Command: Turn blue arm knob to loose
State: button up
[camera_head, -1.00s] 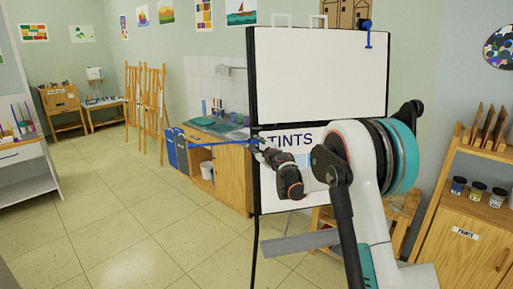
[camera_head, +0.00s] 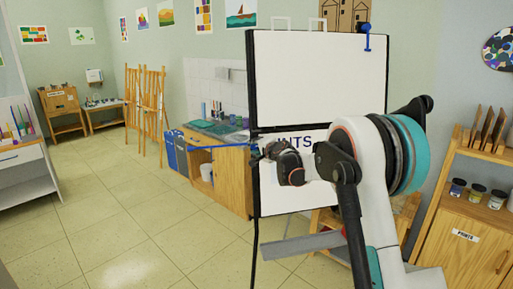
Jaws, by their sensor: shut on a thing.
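The whiteboard easel (camera_head: 320,75) stands in the middle of the view, with a white panel above a lower sheet that shows part of a word. A thin blue arm (camera_head: 215,147) sticks out to the left from the board's left edge, roughly level. My gripper (camera_head: 259,152) is at the base of this arm, at the board's left edge. It is shut on the blue arm knob, which is mostly hidden by the fingers and small at this distance; its turn position cannot be read. Another blue knob (camera_head: 366,29) with a short blue bar is at the board's top right.
A wooden cabinet with a counter (camera_head: 228,165) and blue bins (camera_head: 175,150) stands behind the blue arm. A shelf with paint jars (camera_head: 477,192) is at the right. The tiled floor at the left is clear.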

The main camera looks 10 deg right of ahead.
jog(key=n+h, duration=0.1)
jog(key=n, duration=0.3)
jog(key=shift+a+n+g, duration=0.15)
jog(key=shift+n+g, duration=0.15)
dwell(0.4)
jog(key=o, duration=1.1)
jog(key=shift+r, duration=0.1)
jog(key=v, duration=1.2)
